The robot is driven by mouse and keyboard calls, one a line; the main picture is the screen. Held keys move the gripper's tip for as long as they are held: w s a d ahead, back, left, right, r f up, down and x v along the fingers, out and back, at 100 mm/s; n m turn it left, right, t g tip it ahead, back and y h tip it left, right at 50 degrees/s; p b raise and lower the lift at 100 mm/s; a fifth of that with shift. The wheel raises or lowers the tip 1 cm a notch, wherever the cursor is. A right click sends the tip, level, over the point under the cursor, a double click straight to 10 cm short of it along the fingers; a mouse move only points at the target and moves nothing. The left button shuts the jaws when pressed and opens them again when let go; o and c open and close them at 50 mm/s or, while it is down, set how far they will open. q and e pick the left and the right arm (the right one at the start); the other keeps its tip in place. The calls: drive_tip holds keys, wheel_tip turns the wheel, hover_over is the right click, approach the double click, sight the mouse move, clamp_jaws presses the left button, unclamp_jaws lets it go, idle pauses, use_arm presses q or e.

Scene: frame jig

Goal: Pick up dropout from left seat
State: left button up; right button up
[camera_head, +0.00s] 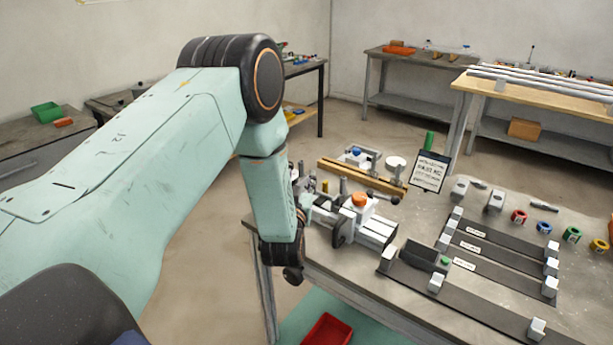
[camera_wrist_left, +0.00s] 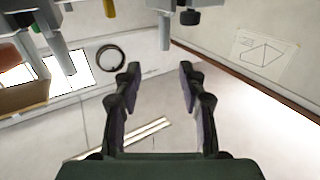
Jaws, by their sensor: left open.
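My left arm crosses the head view from the left, and its wrist hangs at the near left edge of the workbench (camera_head: 400,300). In the left wrist view the left gripper (camera_wrist_left: 157,78) is open, with nothing between its two dark fingers. It faces a pale wall with a sketch sheet. On the bench stands a grey clamping fixture with an orange knob (camera_head: 359,199). Dark flat bars (camera_head: 470,295) with white end blocks lie to its right. I cannot tell which part is the dropout or the left seat. The right gripper is not in view.
A sign (camera_head: 430,171) stands behind the fixture. Several coloured rolls, one of them red (camera_head: 519,216), sit at the right. A red bin (camera_head: 327,331) is below the bench. A wooden bench with pale tubes (camera_head: 540,82) stands behind. Open floor lies beyond the bench's left edge.

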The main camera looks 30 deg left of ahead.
sight(300, 164)
use_arm(q)
drive_tip(key=w+a, duration=0.3)
drive_tip(key=shift+w+a+f+p, duration=0.1)
drive_tip(key=shift+w+f+p, duration=0.2)
drive_tip(key=shift+w, duration=0.4)
drive_tip(key=shift+w+r, duration=0.15)
drive_tip(key=shift+w, duration=0.2)
drive_tip(key=shift+a, duration=0.2)
drive_tip(key=shift+c, duration=1.1)
drive_tip(key=shift+d, duration=0.2)
drive_tip(key=c, duration=0.4)
drive_tip(key=shift+a, duration=0.1)
clamp_jaws()
